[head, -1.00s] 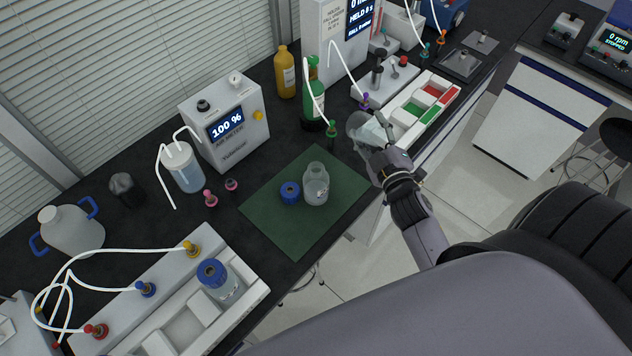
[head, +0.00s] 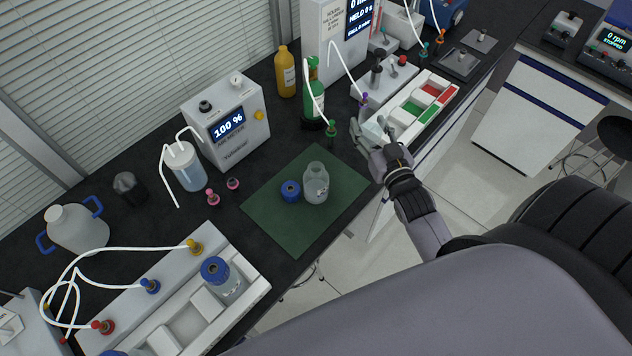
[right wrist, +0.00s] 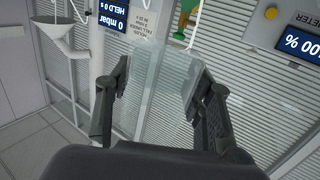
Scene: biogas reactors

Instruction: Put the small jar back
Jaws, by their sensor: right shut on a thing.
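My right gripper (head: 372,130) is shut on a clear, pale glass jar (right wrist: 158,92), seen between both fingers in the right wrist view. It is held above the bench edge, just right of the green mat; its outline is faint in the head view. An open clear bottle (head: 315,187) stands upright on the green mat (head: 275,222), with a blue cap (head: 290,191) beside it, apart from it. A capped bottle (head: 222,281) stands in the white rack (head: 258,292) at lower left. My left gripper is out of view.
A white tray (head: 452,98) with red and green compartments lies beyond my right gripper. A green bottle (head: 313,100), thin white tubes and a green-collared fitting (head: 331,128) stand close on its left. The mat's front part is clear.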

